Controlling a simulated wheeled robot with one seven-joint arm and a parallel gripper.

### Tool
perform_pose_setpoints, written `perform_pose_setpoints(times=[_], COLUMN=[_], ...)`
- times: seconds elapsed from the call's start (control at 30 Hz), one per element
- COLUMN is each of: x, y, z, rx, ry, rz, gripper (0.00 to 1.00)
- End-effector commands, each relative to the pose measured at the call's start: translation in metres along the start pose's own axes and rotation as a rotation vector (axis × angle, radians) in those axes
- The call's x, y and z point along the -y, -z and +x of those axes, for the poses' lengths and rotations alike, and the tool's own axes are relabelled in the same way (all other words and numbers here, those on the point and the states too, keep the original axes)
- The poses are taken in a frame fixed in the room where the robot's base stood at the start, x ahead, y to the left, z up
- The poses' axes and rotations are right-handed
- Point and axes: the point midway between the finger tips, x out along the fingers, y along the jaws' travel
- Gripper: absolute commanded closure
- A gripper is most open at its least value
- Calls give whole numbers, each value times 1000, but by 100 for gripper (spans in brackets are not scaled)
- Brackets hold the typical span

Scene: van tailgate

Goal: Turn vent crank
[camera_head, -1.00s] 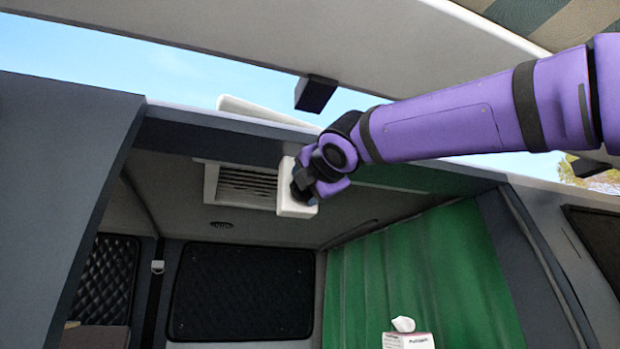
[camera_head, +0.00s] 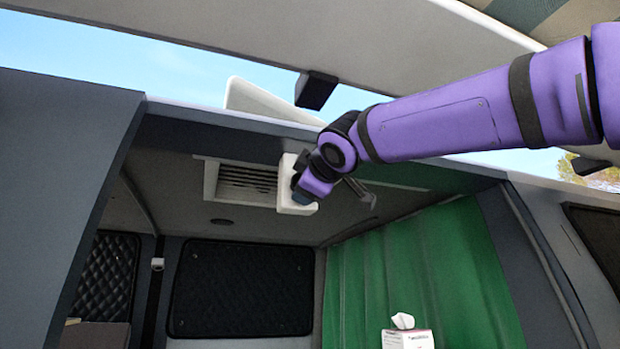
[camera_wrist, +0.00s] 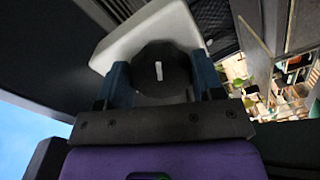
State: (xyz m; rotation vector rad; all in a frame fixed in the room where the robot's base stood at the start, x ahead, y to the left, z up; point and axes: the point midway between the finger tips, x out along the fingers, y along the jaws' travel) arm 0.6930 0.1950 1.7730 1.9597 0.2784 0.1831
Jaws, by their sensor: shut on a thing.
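The vent crank is a dark round knob (camera_wrist: 160,75) with a pale mark, set on a white housing (camera_head: 288,185) under the van's roof edge. The housing also shows in the wrist view (camera_wrist: 140,38). My gripper (camera_wrist: 163,82) is shut on the knob, one blue finger on each side of it. In the head view my gripper (camera_head: 303,188) covers the knob, which is hidden there. The white vent lid (camera_head: 258,99) stands raised at a tilt above the roof.
A slatted vent (camera_head: 245,184) lies left of the housing. The raised tailgate (camera_head: 300,35) hangs above my arm, with a black block (camera_head: 315,91) on its edge. A green curtain (camera_head: 430,270) and a tissue box (camera_head: 407,338) are below right.

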Motion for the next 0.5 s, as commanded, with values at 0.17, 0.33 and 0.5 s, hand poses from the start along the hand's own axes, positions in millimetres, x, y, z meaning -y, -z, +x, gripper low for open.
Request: perform_pose_setpoints(times=[0.17,0.33,0.5], x=[-4,-3,-2], y=[1,1,1], z=[-2,-2,-2], rx=[-5,-5,-5], ry=[-9,-9,-9], rz=[167,328,489], gripper=[63,63,63])
